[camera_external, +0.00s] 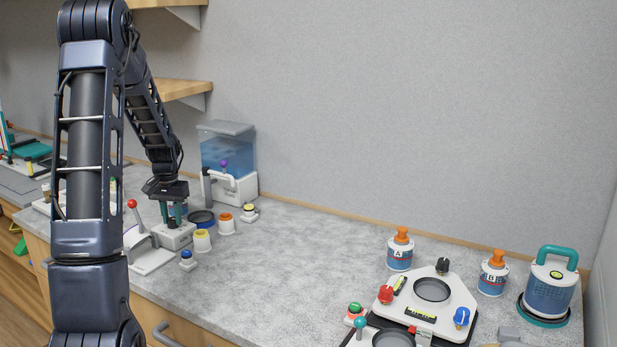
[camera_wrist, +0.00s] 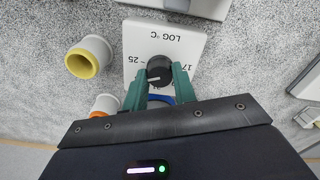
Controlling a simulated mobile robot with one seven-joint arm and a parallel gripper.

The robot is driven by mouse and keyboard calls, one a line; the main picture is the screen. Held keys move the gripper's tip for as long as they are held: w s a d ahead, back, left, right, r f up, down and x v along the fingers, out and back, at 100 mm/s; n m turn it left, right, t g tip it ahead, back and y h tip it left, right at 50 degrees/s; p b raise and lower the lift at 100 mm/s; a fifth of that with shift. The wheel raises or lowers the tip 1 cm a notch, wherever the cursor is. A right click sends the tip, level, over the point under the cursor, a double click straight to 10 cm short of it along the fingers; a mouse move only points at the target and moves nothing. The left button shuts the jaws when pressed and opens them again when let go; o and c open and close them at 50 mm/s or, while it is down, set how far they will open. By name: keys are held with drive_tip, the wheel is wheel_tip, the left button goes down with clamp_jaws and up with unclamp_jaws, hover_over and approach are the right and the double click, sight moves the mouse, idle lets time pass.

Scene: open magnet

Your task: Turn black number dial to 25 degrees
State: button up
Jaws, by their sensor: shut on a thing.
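The black number dial (camera_wrist: 159,68) sits on a white box (camera_wrist: 188,42) printed "LOG °C", with "25" to the left of the dial and "17" to the right. A pale pointer line shows low on the dial's left side; its exact reading is too small to tell. My gripper (camera_wrist: 160,76) has its teal fingers closed on either side of the dial, touching it. In the external view, my gripper (camera_external: 174,213) reaches down onto the box (camera_external: 177,239), and the dial is hidden there by the fingers. A marking below the dial is partly covered.
A yellow-rimmed cup (camera_external: 202,241) and an orange-rimmed cup (camera_external: 226,224) stand right of the box. A water tank (camera_external: 228,155) stands behind. The middle counter is clear.

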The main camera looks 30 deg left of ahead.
sight(173, 219)
drive_tip(key=m, duration=0.5)
drive_tip(key=shift+m, duration=0.3)
idle(0.4)
drive_tip(key=o, duration=1)
wheel_tip(173, 219, up, 11)
